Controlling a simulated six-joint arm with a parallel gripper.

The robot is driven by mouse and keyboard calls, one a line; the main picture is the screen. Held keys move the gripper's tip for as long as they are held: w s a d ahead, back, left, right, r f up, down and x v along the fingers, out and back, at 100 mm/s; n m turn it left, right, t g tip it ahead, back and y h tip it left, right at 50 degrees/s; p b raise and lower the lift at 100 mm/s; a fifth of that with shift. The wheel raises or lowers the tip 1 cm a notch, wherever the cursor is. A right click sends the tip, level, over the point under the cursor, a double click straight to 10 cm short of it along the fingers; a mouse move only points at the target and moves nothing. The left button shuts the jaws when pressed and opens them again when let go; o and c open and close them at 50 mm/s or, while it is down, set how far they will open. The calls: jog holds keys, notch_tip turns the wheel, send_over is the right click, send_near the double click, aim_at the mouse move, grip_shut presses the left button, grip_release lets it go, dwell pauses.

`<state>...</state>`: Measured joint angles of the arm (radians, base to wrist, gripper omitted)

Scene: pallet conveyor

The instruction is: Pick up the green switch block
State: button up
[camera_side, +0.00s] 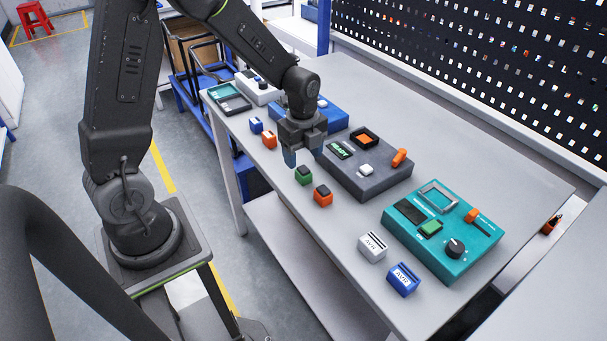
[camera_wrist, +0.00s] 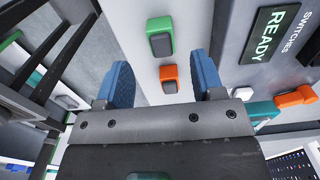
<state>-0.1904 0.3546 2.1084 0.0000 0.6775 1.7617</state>
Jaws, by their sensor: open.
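The green switch block (camera_side: 304,175), with a dark rocker on top, stands on the grey table near its front edge. In the wrist view the green switch block (camera_wrist: 160,37) lies beyond the fingertips, near the top. My gripper (camera_side: 303,158) has blue fingers and is just above and behind the block in the side view. In the wrist view my gripper (camera_wrist: 163,78) is open, with nothing held between the fingers. An orange switch block (camera_side: 323,195) stands beside the green one; it also shows between the fingers in the wrist view (camera_wrist: 169,79).
A dark grey panel (camera_side: 375,186) marked READY lies right of the gripper. A teal panel (camera_side: 463,255), a white AVR block (camera_side: 372,247) and a blue AVR block (camera_side: 403,280) are nearer the camera. Small blue (camera_side: 256,125) and orange (camera_side: 269,140) blocks stand farther back.

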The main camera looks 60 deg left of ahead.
aim_at(304, 169)
notch_tip(304, 169, down, 5)
jog(key=shift+w+f, duration=0.1)
jog(key=shift+c, duration=0.2)
jog(key=c, duration=1)
jog(key=shift+o, duration=0.2)
jog(key=shift+r, duration=0.2)
